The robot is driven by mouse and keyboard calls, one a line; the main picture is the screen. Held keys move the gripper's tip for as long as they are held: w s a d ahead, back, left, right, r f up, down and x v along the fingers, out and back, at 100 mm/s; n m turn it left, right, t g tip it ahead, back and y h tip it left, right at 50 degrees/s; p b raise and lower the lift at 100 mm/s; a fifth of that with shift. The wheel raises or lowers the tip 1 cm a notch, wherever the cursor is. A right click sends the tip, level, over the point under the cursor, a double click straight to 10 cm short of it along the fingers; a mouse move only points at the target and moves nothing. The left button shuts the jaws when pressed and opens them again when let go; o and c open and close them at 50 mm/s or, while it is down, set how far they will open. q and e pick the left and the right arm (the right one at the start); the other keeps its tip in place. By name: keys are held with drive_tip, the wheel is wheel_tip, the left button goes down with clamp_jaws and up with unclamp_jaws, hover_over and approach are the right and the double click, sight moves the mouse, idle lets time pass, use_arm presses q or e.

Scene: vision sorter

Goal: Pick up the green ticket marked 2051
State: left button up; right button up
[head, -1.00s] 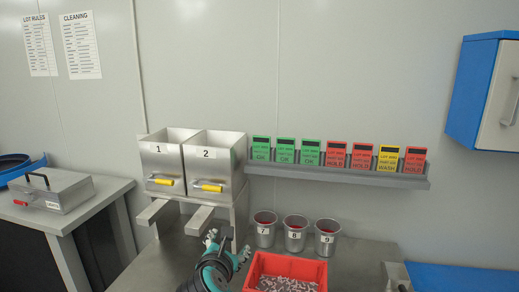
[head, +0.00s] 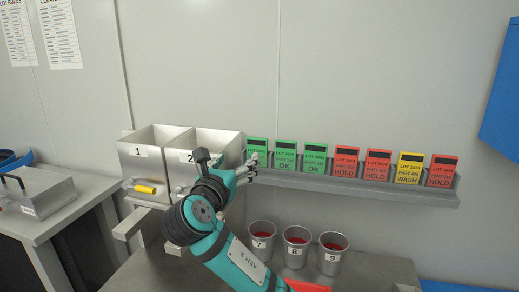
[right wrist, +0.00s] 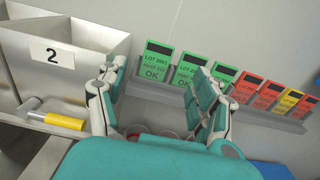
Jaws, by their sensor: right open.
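The green ticket that appears to read LOT 2051 (right wrist: 157,62) is the leftmost of three green OK tickets in the wall rack, beside bin 2. In the head view this leftmost green ticket (head: 257,144) is partly covered by my right gripper (head: 248,168). My right gripper also shows in the right wrist view (right wrist: 158,76). It is open and empty, its fingers spread to either side of the leftmost ticket in that view. I cannot tell how far the fingers are from it. My left gripper is not in view.
The grey rack (head: 400,191) also holds red HOLD tickets and a yellow WASH ticket (head: 409,168). Metal bins 1 (head: 143,165) and 2 (right wrist: 60,55) stand close left of the rack. Cups 7 (head: 261,243), 8 (head: 296,252) and 9 (head: 331,260) stand below. A red tray (head: 308,287) is at the bottom.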

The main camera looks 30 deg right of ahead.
drive_tip(key=p, duration=0.2)
approach(256, 140)
drive_tip(key=r, duration=0.1)
drive_tip(key=p+x, duration=0.1)
drive_tip(key=x, duration=0.3)
drive_tip(key=p+x, duration=0.1)
drive_tip(key=x, duration=0.3)
drive_tip(key=shift+d+f+p, duration=0.1)
drive_tip(key=shift+f+p, duration=0.15)
drive_tip(key=shift+p, duration=0.1)
drive_tip(key=shift+w+d+f, duration=0.15)
drive_tip(key=shift+w+d, duration=0.15)
drive_tip(key=shift+w, duration=0.05)
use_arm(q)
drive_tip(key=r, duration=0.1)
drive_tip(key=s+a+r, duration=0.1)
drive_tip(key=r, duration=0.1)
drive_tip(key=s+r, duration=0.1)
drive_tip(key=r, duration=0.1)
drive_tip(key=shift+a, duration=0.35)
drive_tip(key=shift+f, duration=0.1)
use_arm(e)
drive_tip(key=shift+s+a, duration=0.1)
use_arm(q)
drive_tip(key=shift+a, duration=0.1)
use_arm(e)
drive_tip(key=c, duration=0.6)
